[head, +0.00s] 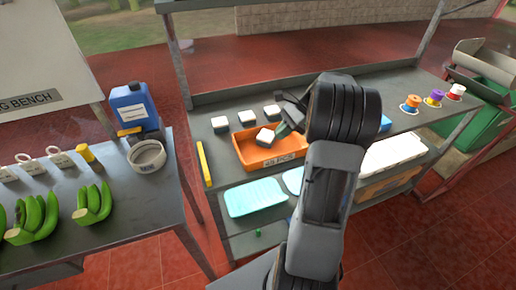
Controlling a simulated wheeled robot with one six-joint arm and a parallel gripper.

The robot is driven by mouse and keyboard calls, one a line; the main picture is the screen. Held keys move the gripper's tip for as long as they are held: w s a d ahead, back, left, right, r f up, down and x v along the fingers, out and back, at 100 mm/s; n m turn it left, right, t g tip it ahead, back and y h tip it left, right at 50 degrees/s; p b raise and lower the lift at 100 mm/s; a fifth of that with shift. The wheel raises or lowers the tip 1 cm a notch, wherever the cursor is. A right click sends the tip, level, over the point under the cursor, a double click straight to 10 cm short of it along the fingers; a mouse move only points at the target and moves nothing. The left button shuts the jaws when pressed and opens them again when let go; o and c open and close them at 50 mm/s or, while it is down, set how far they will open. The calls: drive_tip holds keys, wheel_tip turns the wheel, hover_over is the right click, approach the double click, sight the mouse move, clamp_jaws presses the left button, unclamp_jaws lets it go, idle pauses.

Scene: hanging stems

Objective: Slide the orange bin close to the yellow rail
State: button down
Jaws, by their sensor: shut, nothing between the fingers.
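The orange bin (247,158) sits on the upper shelf of the grey rack, with a white-topped block (265,136) in it. The yellow rail (204,163) is a short strip along the left end of the same shelf. A strip of bare shelf lies between the bin and the rail. My gripper (284,130) is over the right part of the bin, right of the block, and is shut and empty. My arm hides the bin's right end, and I cannot tell whether the fingers touch the bin.
Several white-topped blocks (220,124) stand behind the bin. Coloured spools (411,104) stand at the shelf's right end. Pale blue trays (255,198) lie on the lower shelf. A bench at left holds bananas (93,201) and a blue jug (134,108).

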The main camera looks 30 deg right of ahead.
sight(251, 155)
drive_tip(key=x, duration=0.9)
drive_tip(key=shift+w+a+f, duration=0.15)
drive_tip(key=shift+f, duration=0.1)
drive_tip(key=shift+w+a+p, duration=0.15)
drive_tip(key=shift+a+p, duration=0.3)
drive_tip(key=shift+a, duration=0.65)
drive_tip(key=shift+w+a, duration=0.1)
drive_tip(key=shift+a, duration=0.8)
